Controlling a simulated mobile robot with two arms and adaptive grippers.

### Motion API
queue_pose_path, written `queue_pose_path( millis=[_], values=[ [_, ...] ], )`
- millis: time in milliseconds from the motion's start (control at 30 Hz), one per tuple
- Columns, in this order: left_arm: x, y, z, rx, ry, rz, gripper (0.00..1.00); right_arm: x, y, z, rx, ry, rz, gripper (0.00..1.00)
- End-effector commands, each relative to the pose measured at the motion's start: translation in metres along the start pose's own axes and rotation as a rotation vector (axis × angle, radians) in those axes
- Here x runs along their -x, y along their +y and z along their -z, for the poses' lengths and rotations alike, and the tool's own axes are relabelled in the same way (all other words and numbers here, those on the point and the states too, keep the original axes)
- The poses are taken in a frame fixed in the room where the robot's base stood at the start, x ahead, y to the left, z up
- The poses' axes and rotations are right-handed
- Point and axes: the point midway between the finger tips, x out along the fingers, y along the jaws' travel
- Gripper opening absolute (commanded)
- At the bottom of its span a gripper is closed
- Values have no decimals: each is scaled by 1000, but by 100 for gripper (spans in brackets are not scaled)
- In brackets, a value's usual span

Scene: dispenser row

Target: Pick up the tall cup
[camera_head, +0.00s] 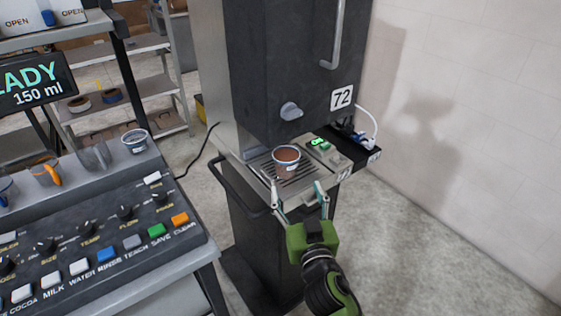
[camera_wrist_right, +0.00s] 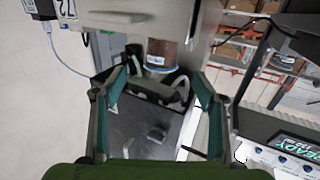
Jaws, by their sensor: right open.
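A cup (camera_head: 286,158) with a white rim and brown contents stands upright on the slotted drip tray (camera_head: 308,172) of the dispenser marked 72. It also shows in the right wrist view (camera_wrist_right: 160,52), beyond the fingertips. My right gripper (camera_head: 297,187) is open, its two fingers pointing toward the cup from the front. The fingers look apart from the cup, with nothing between them. I cannot tell from these views how tall the cup is. My left gripper is not in view.
The dispenser body (camera_head: 290,70) overhangs the cup from behind. A wall (camera_head: 470,120) is at right.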

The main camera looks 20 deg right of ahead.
Motion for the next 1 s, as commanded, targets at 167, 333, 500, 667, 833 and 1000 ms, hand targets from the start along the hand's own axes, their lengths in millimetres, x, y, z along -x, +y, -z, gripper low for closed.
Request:
queue_pose_path(
  millis=[167, 333, 500, 667, 833, 1000],
  values=[
    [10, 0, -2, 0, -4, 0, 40, -36, 0, 3, 4, 1, 0, 65],
    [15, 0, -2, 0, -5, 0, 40, -63, 0, 1, 3, -1, 0, 65],
    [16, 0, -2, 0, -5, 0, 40, -74, 0, -1, 3, -2, 0, 65],
    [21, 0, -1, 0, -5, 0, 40, -85, -2, 1, 3, -2, 1, 65],
    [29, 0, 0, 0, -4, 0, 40, -108, -4, 2, 4, -2, 1, 65],
    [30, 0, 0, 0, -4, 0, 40, -124, -4, 0, 2, -2, 0, 65]
  ],
)
